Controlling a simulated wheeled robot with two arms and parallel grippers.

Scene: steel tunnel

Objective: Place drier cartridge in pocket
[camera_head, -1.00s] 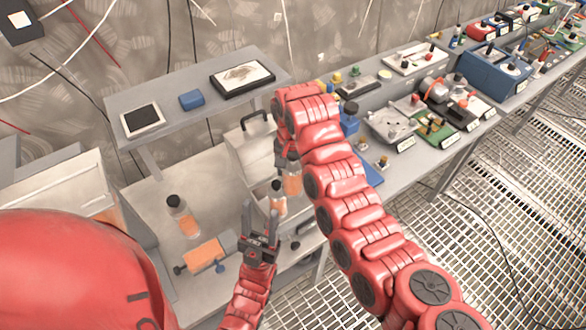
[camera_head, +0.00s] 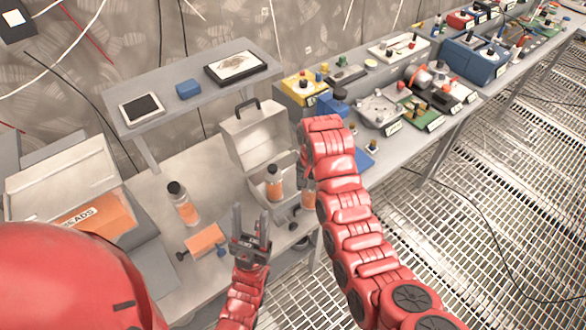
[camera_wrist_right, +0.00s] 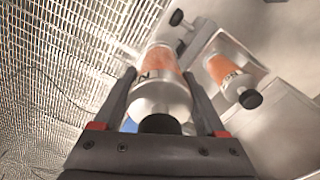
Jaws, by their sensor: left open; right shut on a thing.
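My right gripper (camera_wrist_right: 160,74) is shut on a drier cartridge (camera_wrist_right: 161,62), clear with orange beads and a black cap. In the head view this cartridge (camera_head: 309,201) hangs below the right wrist, just right of the open grey case (camera_head: 250,130); the arm hides its upper part. A second cartridge (camera_head: 274,186) stands in the case; it also shows in the right wrist view (camera_wrist_right: 229,76), beside the held one. A third cartridge (camera_head: 184,207) stands on the bench at left. My left gripper (camera_head: 250,232) is open and empty, in front of the case. I cannot clearly make out an empty pocket.
An orange block with dark knobs (camera_head: 205,241) lies left of my left gripper. A box marked BEADS (camera_head: 95,215) stands at far left. A shelf (camera_head: 150,85) is behind the bench. Instruments crowd the bench to the right; grated floor (camera_head: 450,230) lies in front.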

